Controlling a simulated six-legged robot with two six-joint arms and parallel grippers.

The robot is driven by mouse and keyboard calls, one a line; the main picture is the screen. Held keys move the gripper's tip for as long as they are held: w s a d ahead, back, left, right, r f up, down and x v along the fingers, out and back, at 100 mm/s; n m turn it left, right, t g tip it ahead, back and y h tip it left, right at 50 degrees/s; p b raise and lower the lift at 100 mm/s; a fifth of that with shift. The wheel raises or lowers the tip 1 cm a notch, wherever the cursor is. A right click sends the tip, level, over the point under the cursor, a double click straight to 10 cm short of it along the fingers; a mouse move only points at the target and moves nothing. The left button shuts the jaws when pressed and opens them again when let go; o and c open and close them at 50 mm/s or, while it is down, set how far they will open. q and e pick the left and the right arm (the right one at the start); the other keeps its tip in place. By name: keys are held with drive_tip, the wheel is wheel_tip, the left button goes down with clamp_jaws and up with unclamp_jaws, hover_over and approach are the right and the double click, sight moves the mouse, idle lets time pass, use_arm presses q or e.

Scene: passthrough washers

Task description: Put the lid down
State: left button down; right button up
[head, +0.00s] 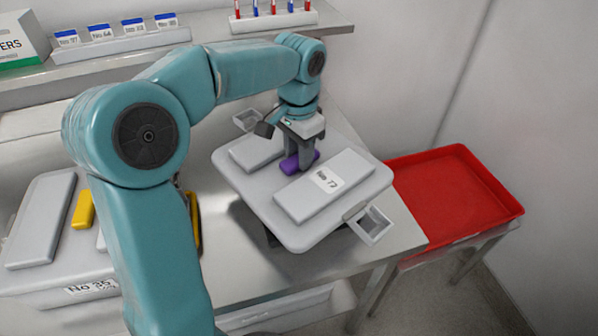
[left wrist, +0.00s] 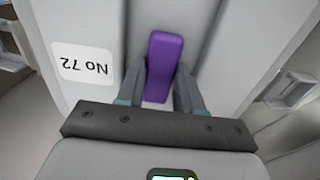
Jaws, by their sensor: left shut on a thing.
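The pale grey lid (head: 300,235) has two raised panels, a No 72 label and a purple handle (head: 290,166) between the panels. It lies over the metal bench near its right end. My left gripper (head: 303,166) points down and is shut on the purple handle. The left wrist view shows the handle (left wrist: 163,60) between the two fingers, with the label (left wrist: 84,64) to its left. A dark part shows under the lid's near edge; I cannot tell whether the lid rests on it or hangs above it. My right gripper is not in view.
A red tray (head: 490,222) stands on a low stand at the right. At the left is a similar unit labelled No 35 (head: 91,287) with a yellow handle (head: 83,210). A back shelf (head: 210,47) carries blue-topped containers and a rack of tubes. Bare bench (head: 235,265) shows in front.

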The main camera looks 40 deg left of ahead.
use_arm(q)
drive_tip(key=shift+w+a+f, duration=0.15)
drive_tip(key=shift+w+f, duration=0.05)
drive_tip(key=shift+f, duration=0.35)
drive_tip(key=f, duration=0.3)
drive_tip(key=shift+s+f, duration=0.2)
drive_tip(key=shift+f, duration=0.2)
drive_tip(key=shift+w+f, duration=0.2)
drive_tip(key=shift+f, duration=0.15)
drive_tip(key=shift+s+d+r, duration=0.15)
drive_tip(key=shift+d, duration=0.05)
drive_tip(key=shift+f+b, duration=0.2)
drive_tip(key=shift+b, duration=0.15)
drive_tip(key=c, duration=0.7)
unclamp_jaws()
drive_tip(key=shift+f, duration=0.1)
drive_tip(key=shift+c, duration=0.2)
